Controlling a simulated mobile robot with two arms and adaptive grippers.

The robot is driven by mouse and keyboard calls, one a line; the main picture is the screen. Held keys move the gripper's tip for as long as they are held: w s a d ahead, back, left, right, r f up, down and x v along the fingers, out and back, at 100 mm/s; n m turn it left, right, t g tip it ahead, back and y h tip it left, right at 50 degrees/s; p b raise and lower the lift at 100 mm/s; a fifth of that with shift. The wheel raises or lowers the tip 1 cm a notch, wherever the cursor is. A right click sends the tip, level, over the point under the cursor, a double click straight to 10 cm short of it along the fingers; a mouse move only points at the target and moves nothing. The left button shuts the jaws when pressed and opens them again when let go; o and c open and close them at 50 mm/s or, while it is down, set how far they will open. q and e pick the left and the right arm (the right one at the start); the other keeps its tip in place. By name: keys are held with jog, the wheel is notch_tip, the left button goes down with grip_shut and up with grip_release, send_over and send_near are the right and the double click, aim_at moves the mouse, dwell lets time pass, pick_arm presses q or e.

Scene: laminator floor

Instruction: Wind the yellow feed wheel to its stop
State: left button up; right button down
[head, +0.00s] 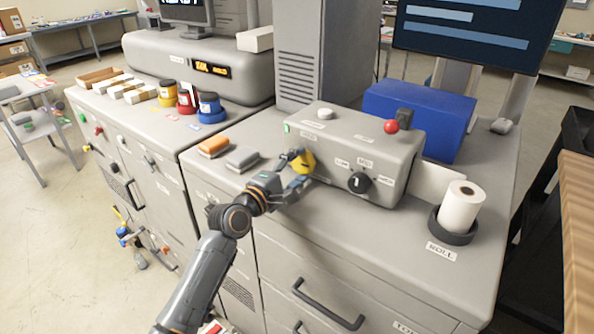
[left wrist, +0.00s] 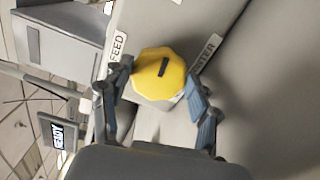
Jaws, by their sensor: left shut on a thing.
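The yellow feed wheel (head: 303,162) is on the left part of the front face of a grey control box (head: 335,143). In the left wrist view the wheel (left wrist: 160,73) is a faceted yellow knob with a dark mark near its middle, beside a FEED label (left wrist: 118,47). My left gripper (head: 293,170) is at the wheel, with one finger on each side of it. In the left wrist view its blue-grey fingers (left wrist: 160,98) flank the wheel, shut on its sides. My right gripper is not in view.
On the same box are a black knob (head: 359,182) and a red-topped lever (head: 391,126). An orange block (head: 213,146) and a grey block (head: 242,158) lie left of my gripper. A white roll (head: 460,206) stands at the right. Bare counter lies before the box.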

pick_arm(q)
jog(key=m+b, duration=0.1)
jog(key=m, duration=0.1)
jog(key=m+b, duration=0.1)
jog(key=m, duration=0.4)
jog(key=shift+f+b, duration=0.35)
jog(key=shift+b, duration=0.05)
jog(key=m+b, duration=0.1)
jog(key=m, duration=0.3)
jog(key=shift+a+m, duration=0.1)
jog(key=shift+m, duration=0.3)
jog(key=shift+w+m+b, duration=0.1)
jog(key=shift+m+b, duration=0.4)
jog(key=shift+m, duration=1)
jog(key=o, duration=1.2)
jog(key=shift+c, duration=0.2)
jog(key=shift+a, duration=0.1)
